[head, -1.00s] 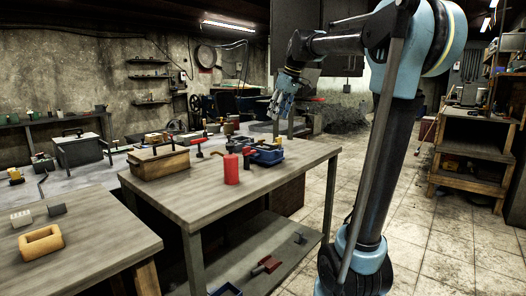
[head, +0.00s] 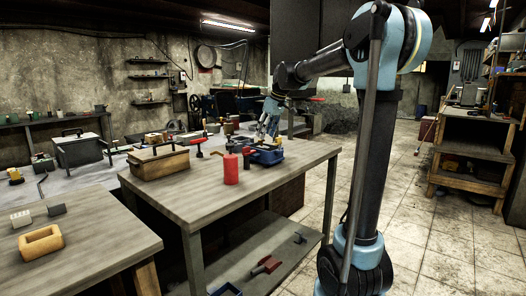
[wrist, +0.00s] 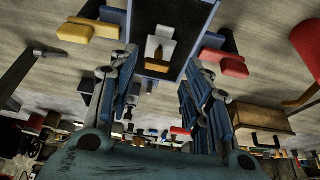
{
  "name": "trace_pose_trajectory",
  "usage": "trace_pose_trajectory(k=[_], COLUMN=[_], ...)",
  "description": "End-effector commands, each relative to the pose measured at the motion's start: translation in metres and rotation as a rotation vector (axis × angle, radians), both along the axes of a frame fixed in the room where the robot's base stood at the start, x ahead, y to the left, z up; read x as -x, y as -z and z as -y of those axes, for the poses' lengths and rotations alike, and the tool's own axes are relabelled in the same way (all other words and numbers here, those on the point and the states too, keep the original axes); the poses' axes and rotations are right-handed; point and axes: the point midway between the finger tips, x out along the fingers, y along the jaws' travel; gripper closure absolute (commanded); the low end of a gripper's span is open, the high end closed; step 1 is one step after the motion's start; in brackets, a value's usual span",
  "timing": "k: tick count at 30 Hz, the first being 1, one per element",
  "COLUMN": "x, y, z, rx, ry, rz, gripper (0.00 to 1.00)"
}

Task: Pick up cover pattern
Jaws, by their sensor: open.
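My gripper (head: 264,131) hangs over the far part of the middle workbench, above a blue tray-like item (head: 268,156). In the wrist view my gripper (wrist: 155,80) is open, with its two fingers spread and nothing held between them. Beyond the fingers lies a dark open tray with blue edges (wrist: 170,18); it holds a small whitish piece and a tan piece (wrist: 157,65). Red, yellow and blue pieces lie on both sides of it. I cannot tell for certain which piece is the cover pattern.
On the same bench (head: 205,205) stand a red cylinder (head: 231,169), a red-handled tool (head: 199,145) and a wooden box (head: 159,163). A yellow hollow block (head: 41,241) lies on the left table. The bench's front is clear.

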Motion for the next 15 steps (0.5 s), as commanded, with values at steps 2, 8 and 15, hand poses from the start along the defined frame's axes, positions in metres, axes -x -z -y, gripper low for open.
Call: trace_pose_trajectory(k=[2, 8, 15], x=[-0.001, -0.006, -0.015], y=[0.004, 0.018, 0.046], z=[-0.001, -0.005, -0.014], rx=[0.000, 0.000, 0.000], ry=[0.000, 0.000, -0.001], rz=[0.000, 0.000, 0.000], gripper=[0.55, 0.55, 0.55])
